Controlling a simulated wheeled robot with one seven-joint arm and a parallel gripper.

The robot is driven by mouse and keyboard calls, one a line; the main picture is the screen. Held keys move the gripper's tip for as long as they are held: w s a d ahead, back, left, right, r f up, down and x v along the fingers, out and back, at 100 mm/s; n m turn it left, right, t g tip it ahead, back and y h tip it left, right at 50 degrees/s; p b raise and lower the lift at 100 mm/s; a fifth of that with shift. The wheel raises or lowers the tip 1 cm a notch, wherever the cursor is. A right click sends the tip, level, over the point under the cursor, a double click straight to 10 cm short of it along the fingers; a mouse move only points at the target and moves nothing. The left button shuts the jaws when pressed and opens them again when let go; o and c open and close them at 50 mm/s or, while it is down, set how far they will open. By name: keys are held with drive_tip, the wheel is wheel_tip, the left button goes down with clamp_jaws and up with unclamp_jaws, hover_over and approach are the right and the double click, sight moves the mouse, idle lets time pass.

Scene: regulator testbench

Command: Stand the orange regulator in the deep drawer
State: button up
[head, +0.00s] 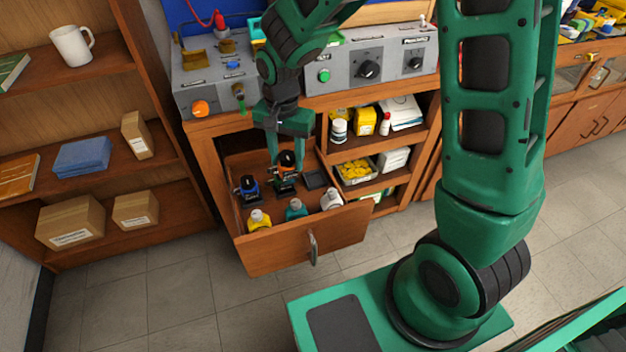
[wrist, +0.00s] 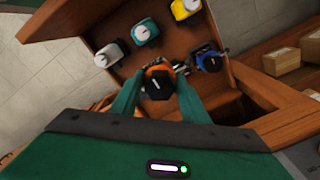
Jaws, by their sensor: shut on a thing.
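My gripper (head: 289,150) is shut on the orange regulator (head: 286,161), a black body with an orange ring. It is inside the open deep drawer (head: 308,241) and looks upright; I cannot tell whether its base touches the drawer floor. In the wrist view, the orange regulator (wrist: 158,80) sits between the two green fingers (wrist: 158,92). A similar blue regulator (head: 248,188) stands to its left in the drawer, and it also shows in the wrist view (wrist: 209,60).
Along the drawer's front stand a yellow bottle (head: 259,219), a teal bottle (head: 295,209) and a white bottle (head: 331,199). A dark flat piece (head: 316,180) lies at the right. The grey test bench (head: 306,88) is above and behind. Open shelves flank the drawer.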

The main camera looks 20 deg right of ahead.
drive_tip(key=shift+f, duration=0.35)
drive_tip(key=shift+w+d+f, duration=1.05)
drive_tip(key=shift+d+f, duration=0.6)
drive_tip(key=shift+f, duration=0.2)
drive_tip(key=shift+w+d+f, duration=1.05)
drive_tip(key=shift+d+f, duration=0.55)
drive_tip(key=shift+f, duration=0.2)
drive_tip(key=shift+w+d+f, duration=1.05)
drive_tip(key=shift+d+f, duration=0.6)
drive_tip(key=shift+f, duration=0.2)
drive_tip(key=shift+f, duration=0.1)
drive_tip(key=o, duration=1.5)
